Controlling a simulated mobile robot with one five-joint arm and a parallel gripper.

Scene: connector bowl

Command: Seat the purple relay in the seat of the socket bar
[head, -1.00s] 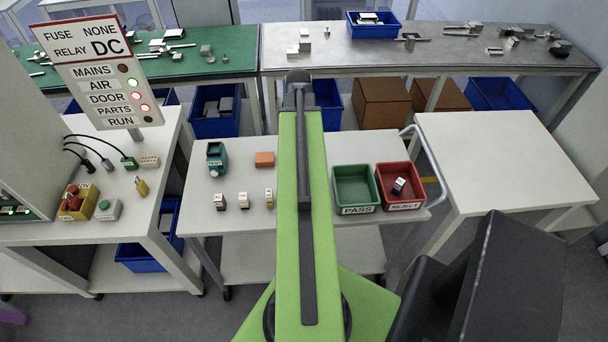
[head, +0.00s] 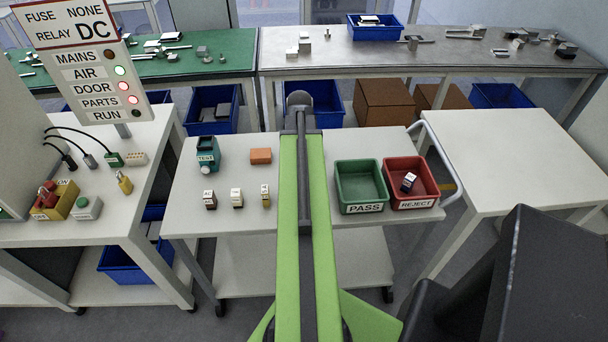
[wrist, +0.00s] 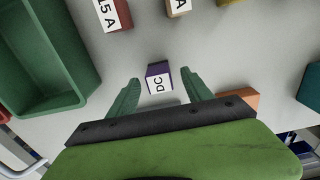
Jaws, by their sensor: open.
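The purple relay (wrist: 153,70) shows in the wrist view, a small block with a white face marked DC. It sits on the pale cart top. My gripper (wrist: 160,77) is open, with one green finger to each side of the relay and gaps on both sides. I cannot tell how far the fingertips are above the cart. In the head view my arm hides the relay. A pale bar with dark holes (head: 136,159) on the left bench may be the socket bar; its seat is too small to make out.
On the cart are an orange block (head: 261,156), a teal tester (head: 207,156), several small labelled blocks, a green PASS tray (head: 342,188) and a red REJECT tray (head: 434,190) holding a dark block. A sign (head: 72,58) stands over the left bench.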

